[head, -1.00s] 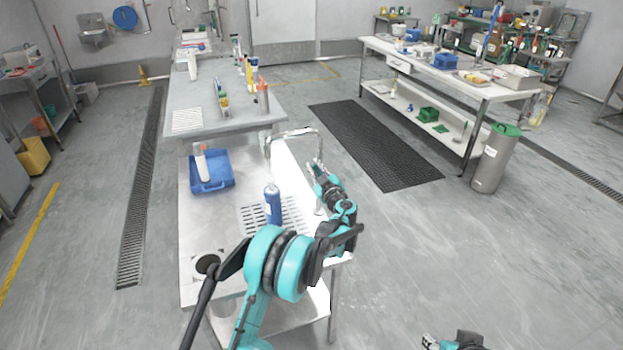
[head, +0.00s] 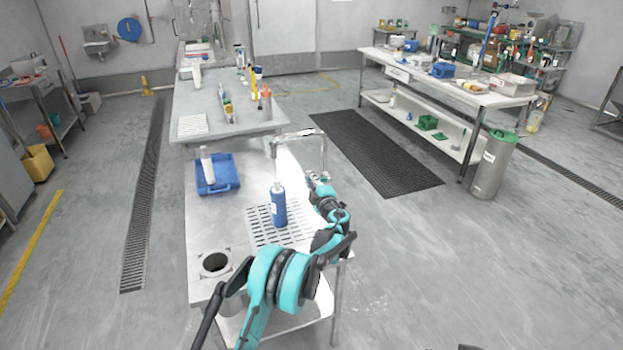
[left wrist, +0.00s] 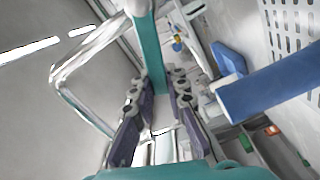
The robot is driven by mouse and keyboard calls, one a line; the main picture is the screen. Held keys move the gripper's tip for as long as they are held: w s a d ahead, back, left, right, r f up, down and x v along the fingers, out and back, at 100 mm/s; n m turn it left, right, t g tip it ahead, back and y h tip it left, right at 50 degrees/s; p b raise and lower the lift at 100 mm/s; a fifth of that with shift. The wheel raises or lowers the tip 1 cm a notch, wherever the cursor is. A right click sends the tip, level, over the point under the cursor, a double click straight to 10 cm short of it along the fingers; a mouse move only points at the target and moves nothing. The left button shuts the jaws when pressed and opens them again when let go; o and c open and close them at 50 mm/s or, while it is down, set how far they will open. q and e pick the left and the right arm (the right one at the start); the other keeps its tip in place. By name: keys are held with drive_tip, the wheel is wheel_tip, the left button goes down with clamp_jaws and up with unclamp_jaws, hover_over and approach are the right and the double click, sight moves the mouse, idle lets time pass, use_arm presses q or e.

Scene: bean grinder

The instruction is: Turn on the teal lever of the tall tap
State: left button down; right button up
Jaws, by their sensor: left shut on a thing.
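The tall tap (head: 299,134) is a chrome arch at the right edge of the steel bench. Its pipe (left wrist: 62,75) also crosses the left of the left wrist view. The teal lever (left wrist: 151,45) is a long flat bar running down from the top of that view between my finger pads. My left gripper (head: 318,178) is beside the tap's foot; its fingers (left wrist: 158,108) are shut on the lever's end. In the head view the lever is too small to make out behind the gripper. My right gripper does not show.
A blue bottle (head: 279,205) stands on the slotted drain (head: 262,222), close left of my left arm. A blue tray (head: 222,176) holding a white bottle lies further left. A round hole (head: 215,263) is at the bench's near end. Open floor lies right of the bench.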

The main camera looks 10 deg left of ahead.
use_arm(q)
drive_tip(key=shift+a+f, duration=0.1)
drive_tip(key=shift+f, duration=0.05)
idle(0.4)
drive_tip(key=c, duration=1.5)
unclamp_jaws()
drive_tip(key=v, duration=1.2)
